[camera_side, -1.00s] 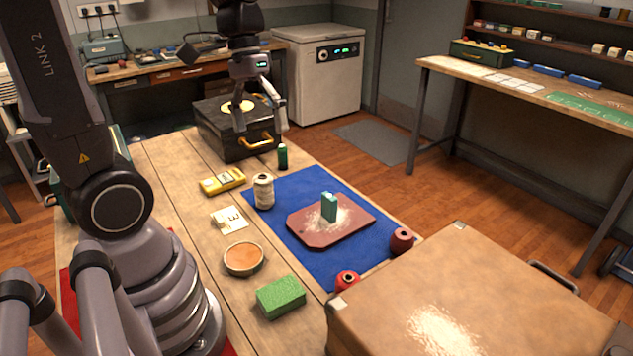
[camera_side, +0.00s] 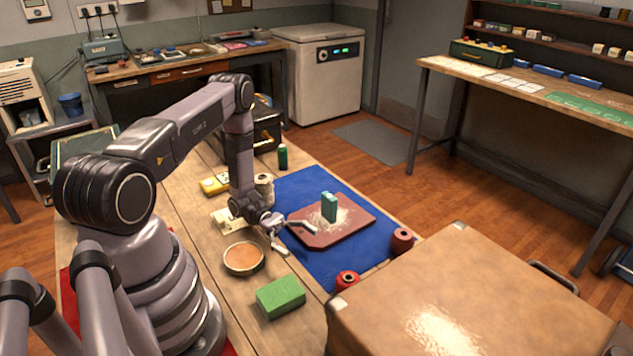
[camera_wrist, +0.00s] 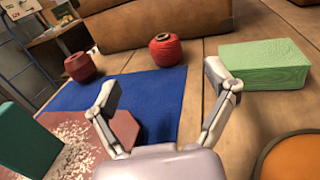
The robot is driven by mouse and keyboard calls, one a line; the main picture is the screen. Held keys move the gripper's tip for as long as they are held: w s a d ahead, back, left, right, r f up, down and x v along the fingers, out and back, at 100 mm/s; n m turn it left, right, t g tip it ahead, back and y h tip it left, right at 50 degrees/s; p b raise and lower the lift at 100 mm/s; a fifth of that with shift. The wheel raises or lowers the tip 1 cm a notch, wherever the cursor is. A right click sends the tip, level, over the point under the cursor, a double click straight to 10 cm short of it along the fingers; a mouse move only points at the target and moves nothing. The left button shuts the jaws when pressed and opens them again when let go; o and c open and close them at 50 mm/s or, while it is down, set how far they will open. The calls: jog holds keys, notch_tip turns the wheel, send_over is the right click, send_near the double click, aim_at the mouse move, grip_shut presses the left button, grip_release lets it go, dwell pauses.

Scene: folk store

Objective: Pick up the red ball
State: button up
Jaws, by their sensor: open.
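The red ball (camera_side: 347,281) looks like a small round ball of red thread with a dark hole on top. It sits by the near edge of the blue cloth, close to the large tan case. In the wrist view the red ball (camera_wrist: 165,50) is ahead, between and beyond my fingertips. My gripper (camera_side: 298,240) is open and empty, above the table between the maroon board and the round dish. In the wrist view my gripper (camera_wrist: 162,80) has its fingers spread wide, apart from the ball.
A darker red spool (camera_side: 401,241) stands to the right on the blue cloth (camera_side: 318,267). A green sponge-like block (camera_side: 280,297) and a round dish (camera_side: 243,259) lie left of the ball. The tan case (camera_side: 470,300) rises behind it. A teal block (camera_side: 329,207) stands on the maroon board (camera_side: 358,223).

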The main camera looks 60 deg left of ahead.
aim_at(344, 275)
jog(key=shift+s+d+f+n+t, duration=0.1)
jog(key=shift+f+n+t, duration=0.2)
jog(key=shift+f, duration=0.2)
jog(key=shift+d+f, duration=0.1)
jog(key=shift+d, duration=0.25)
jog(key=x, duration=1.3)
jog(key=shift+s, duration=0.1)
jog(key=c, duration=1)
